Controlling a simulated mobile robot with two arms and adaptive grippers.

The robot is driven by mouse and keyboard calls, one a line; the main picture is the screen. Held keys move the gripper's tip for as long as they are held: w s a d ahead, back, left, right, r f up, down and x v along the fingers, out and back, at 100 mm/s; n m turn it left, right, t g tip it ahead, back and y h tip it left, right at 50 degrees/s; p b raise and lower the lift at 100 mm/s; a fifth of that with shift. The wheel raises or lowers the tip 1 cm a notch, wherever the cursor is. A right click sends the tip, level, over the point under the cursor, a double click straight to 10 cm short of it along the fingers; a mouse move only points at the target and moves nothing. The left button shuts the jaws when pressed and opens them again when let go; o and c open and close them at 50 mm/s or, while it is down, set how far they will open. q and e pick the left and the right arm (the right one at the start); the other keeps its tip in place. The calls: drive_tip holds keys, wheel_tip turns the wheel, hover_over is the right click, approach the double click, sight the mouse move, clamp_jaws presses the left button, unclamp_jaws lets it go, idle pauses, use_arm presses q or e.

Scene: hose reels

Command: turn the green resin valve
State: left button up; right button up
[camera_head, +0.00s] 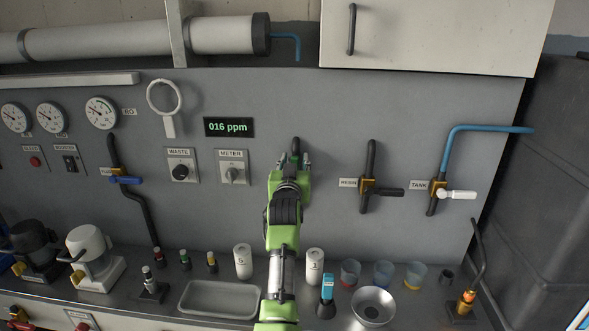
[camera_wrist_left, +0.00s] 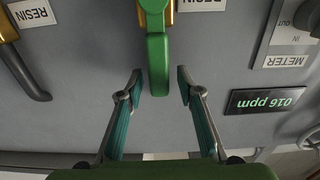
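The green resin valve handle (camera_wrist_left: 158,62) shows in the left wrist view, on a brass body at the top edge beside a RESIN label (camera_wrist_left: 202,4). My left gripper (camera_wrist_left: 159,84) is open. Its two fingers stand on either side of the handle's free end, with a visible gap on each side. In the head view my left gripper (camera_head: 291,161) is at the wall panel and hides most of this valve; a dark pipe shows just above it. My right gripper is not in view.
Right of my gripper is another resin valve with a black lever (camera_head: 390,192), then a tank valve with a white lever (camera_head: 460,195). Left are the meter knob (camera_head: 232,174) and ppm display (camera_head: 228,127). The counter below holds cups, cylinders and a tray (camera_head: 190,300).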

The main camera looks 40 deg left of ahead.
use_arm(q)
wheel_tip(320, 180, up, 7)
drive_tip(key=shift+r, duration=0.2)
idle(0.6)
